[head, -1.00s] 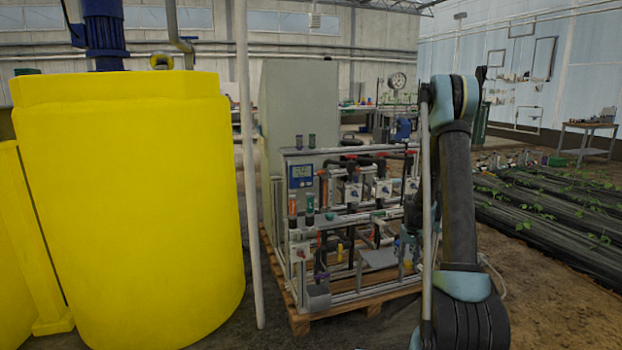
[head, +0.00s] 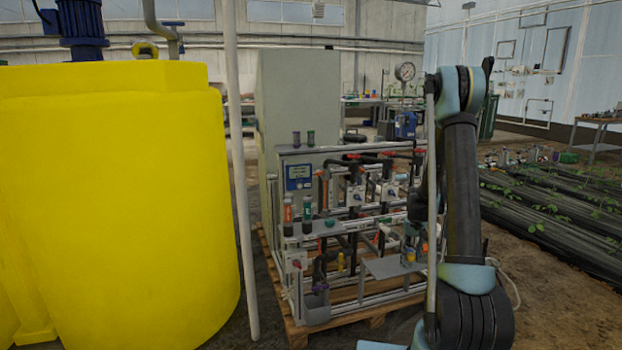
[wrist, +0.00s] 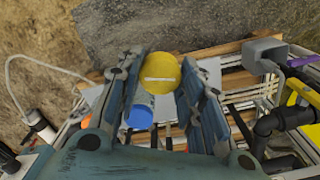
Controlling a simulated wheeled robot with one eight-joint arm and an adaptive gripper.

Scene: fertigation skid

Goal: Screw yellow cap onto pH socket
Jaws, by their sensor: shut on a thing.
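The round yellow cap (wrist: 162,72), with a pale bar across its top, sits between the two fingers of my gripper (wrist: 165,88) in the wrist view. The gripper is shut on it. In the head view my gripper (head: 416,238) hangs at the right side of the skid, partly hidden behind my arm, with a small yellow spot (head: 410,257) at its lower end. A red-orange probe (head: 288,212) and a green probe (head: 308,210) stand upright at the skid's left front. I cannot tell which fitting is the pH socket.
A blue-topped cylinder (wrist: 139,114) shows between the fingers in the wrist view, below the cap. A grey shelf plate (head: 393,267) juts from the skid. Pipes and valves crowd the frame above the wooden pallet (head: 350,323). A large yellow tank (head: 115,200) and a white pole (head: 240,170) stand left.

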